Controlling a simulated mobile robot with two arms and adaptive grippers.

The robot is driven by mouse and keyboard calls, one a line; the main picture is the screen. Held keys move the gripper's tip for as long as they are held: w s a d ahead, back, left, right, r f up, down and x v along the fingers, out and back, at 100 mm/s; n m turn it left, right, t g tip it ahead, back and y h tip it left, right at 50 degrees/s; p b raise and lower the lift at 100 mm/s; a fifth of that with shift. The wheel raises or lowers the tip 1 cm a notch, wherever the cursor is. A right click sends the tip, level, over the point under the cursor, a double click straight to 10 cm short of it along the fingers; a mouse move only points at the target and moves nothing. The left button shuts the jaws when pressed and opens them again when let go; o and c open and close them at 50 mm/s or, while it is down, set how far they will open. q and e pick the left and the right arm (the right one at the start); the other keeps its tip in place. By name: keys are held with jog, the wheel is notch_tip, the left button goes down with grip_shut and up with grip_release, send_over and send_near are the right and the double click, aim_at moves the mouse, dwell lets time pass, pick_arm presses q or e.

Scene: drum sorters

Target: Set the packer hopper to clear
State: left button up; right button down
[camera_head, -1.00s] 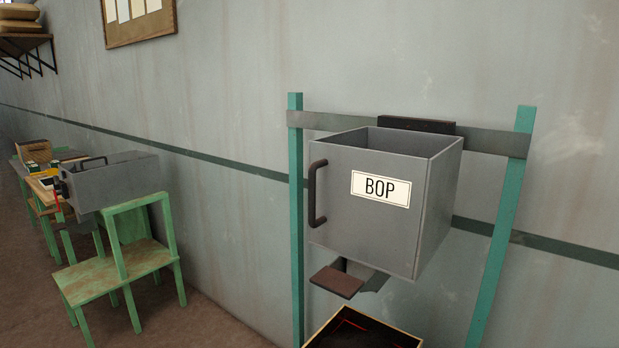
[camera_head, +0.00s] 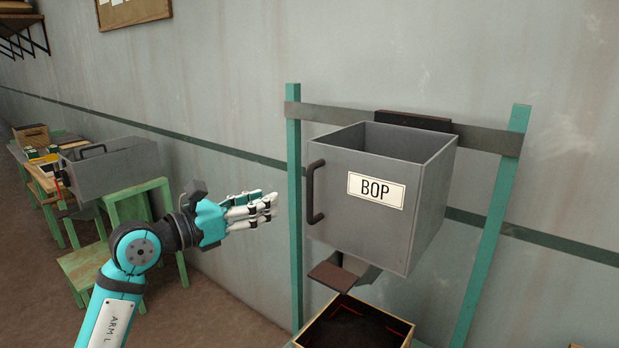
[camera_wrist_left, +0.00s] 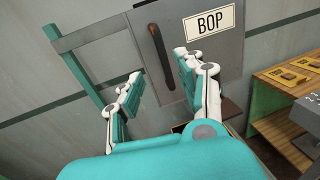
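A grey metal hopper box (camera_head: 351,221) labelled BOP hangs on a green frame against the wall. It is open at the top, with a dark vertical handle (camera_head: 315,192) on the left of its front. A small brown plate (camera_head: 333,276) sits under it. My left gripper (camera_head: 272,204) is in the air left of the hopper, apart from the handle. In the left wrist view, the gripper (camera_wrist_left: 157,70) is open and empty, with the handle (camera_wrist_left: 161,58) beyond its fingertips. My right gripper is not in view.
An open box (camera_head: 398,336) with a dark inside stands below the hopper. A green upright (camera_head: 294,250) is just right of my left gripper. A second grey box (camera_head: 112,172) and a green chair-like stand (camera_head: 160,255) are at the left. Wooden shelves with yellow items (camera_wrist_left: 283,75) show in the wrist view.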

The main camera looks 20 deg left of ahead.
aim_at(307, 186)
pick_arm(q)
jog(key=p+x, duration=0.3)
jog(key=x, duration=0.8)
jog(key=shift+w+d+r, duration=0.15)
jog(key=shift+w+d, duration=0.1)
jog(key=shift+d, duration=0.05)
jog(key=shift+w+d+p, duration=0.25)
jog(key=shift+w+p, duration=0.1)
jog(key=shift+w, duration=0.1)
grip_shut()
jog(key=shift+w+f, duration=0.1)
jog(key=shift+f, duration=0.15)
